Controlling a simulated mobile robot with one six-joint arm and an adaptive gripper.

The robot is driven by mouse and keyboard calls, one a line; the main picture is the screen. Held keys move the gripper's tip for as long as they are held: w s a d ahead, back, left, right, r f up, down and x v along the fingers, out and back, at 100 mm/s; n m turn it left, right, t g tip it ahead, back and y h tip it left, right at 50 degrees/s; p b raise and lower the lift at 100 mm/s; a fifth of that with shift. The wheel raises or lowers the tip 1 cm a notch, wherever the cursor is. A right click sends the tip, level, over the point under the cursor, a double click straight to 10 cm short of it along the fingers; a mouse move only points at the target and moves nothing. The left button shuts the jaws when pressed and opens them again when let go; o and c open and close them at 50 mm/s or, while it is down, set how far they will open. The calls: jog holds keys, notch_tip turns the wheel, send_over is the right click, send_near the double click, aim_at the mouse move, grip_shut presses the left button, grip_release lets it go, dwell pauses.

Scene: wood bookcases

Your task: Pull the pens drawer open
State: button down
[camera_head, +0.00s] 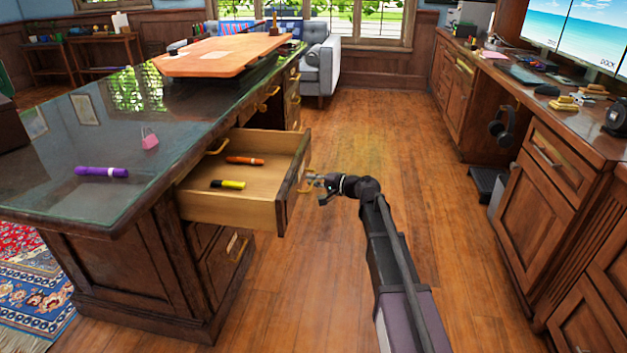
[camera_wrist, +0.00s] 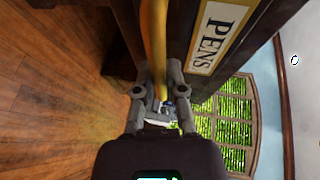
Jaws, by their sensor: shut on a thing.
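The pens drawer (camera_head: 232,208) stands pulled out of the glass-topped wooden desk (camera_head: 80,217). A yellow marker (camera_head: 228,184) and an orange marker (camera_head: 245,160) lie inside it. Its front carries a "PENS" label (camera_wrist: 216,35) in the wrist view, beside a brass handle (camera_wrist: 153,45). My gripper (camera_head: 314,182) is at the outer face of the drawer front in the head view. In the wrist view my gripper (camera_wrist: 158,92) has its fingers on either side of the handle and is shut on it. The exact finger contact is small and partly hidden.
A purple marker (camera_head: 101,172) and a pink padlock-like item (camera_head: 150,139) lie on the desk. Wooden cabinets (camera_head: 545,190) with headphones (camera_head: 502,127) line the right side. The wooden floor (camera_head: 400,140) between is clear. A patterned rug (camera_head: 35,290) lies at left.

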dwell(0.3)
jog(key=c, duration=0.7)
grip_release()
jog(key=shift+a, duration=0.15)
